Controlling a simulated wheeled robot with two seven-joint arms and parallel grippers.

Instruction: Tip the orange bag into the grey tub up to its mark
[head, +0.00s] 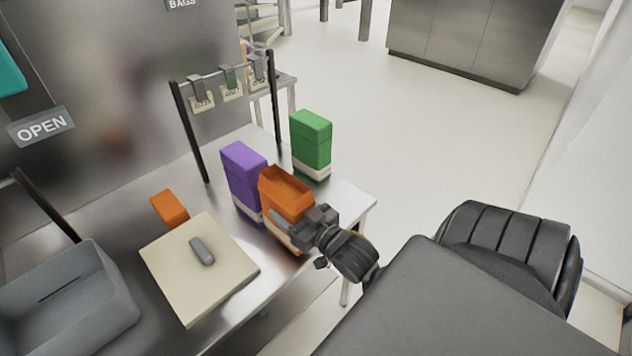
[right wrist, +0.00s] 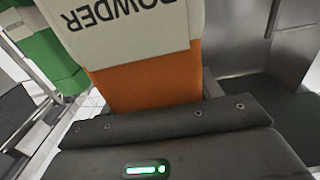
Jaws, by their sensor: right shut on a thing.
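The orange bag (head: 285,191) stands upright with its top open, at the right part of the steel table. In the right wrist view the orange bag (right wrist: 150,82) shows a pale label reading "POWDER", upside down. My right gripper (head: 307,232) is shut on the bag's near side, low down; in the right wrist view its dark fingers (right wrist: 170,118) lie against the bag. The grey tub (head: 110,289) is at the lower left, cut off by the picture edge, with a dark line on its inner wall. My left gripper is not in view.
A purple bag (head: 243,176) stands close beside the orange bag, and a green bag (head: 311,140) behind. A cream board (head: 180,277) with a grey object (head: 202,251) lies between tub and bags, an orange piece (head: 170,208) behind it. A black rack (head: 190,130) rises behind.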

